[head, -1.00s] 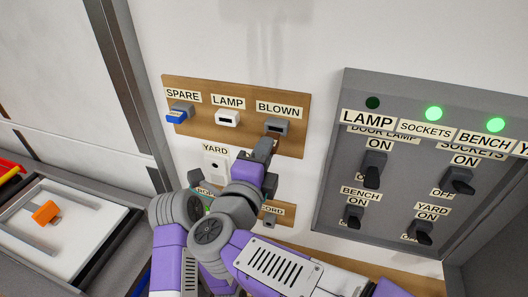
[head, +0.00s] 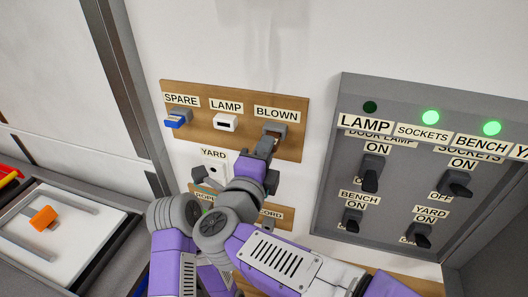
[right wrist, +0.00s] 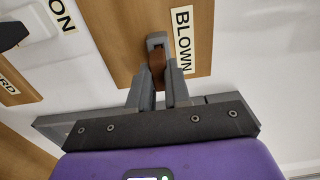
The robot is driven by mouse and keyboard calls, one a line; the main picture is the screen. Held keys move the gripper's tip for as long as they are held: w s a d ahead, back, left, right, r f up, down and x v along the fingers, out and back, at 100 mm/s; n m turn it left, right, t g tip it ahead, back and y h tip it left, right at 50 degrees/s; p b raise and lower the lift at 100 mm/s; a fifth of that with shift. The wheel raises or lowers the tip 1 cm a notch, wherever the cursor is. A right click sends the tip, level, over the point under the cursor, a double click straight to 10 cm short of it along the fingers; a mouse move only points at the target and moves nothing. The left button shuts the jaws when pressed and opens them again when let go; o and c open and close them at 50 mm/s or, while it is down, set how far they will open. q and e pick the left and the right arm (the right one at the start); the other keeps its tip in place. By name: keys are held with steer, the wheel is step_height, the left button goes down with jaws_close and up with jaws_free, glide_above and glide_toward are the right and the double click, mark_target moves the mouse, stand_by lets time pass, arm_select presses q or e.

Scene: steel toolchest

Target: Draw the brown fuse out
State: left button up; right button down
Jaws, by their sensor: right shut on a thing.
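The brown fuse (right wrist: 157,64) sits between my right gripper's fingers and the grey holder (right wrist: 157,41) beside the BLOWN label in the right wrist view. Its far end is at the holder's mouth; how deep it sits inside cannot be told. My right gripper (right wrist: 158,88) is shut on the fuse's near end. In the head view, the right gripper (head: 267,146) is just below the BLOWN holder (head: 275,130) and mostly hides the fuse. My left gripper is not in view.
On the wooden board (head: 245,142), a blue fuse (head: 177,122) is in the SPARE holder and a white piece (head: 225,122) is under LAMP. A grey switch panel (head: 400,190) stands out at right. A tray (head: 60,230) with an orange piece (head: 43,217) lies lower left.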

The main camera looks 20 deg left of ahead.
steer(key=shift+w, duration=0.85)
steer(key=c, duration=1)
jaws_free()
steer(key=shift+s, duration=0.1)
steer(key=s, duration=0.7)
steer(key=shift+s, duration=0.25)
steer(key=shift+a, duration=0.1)
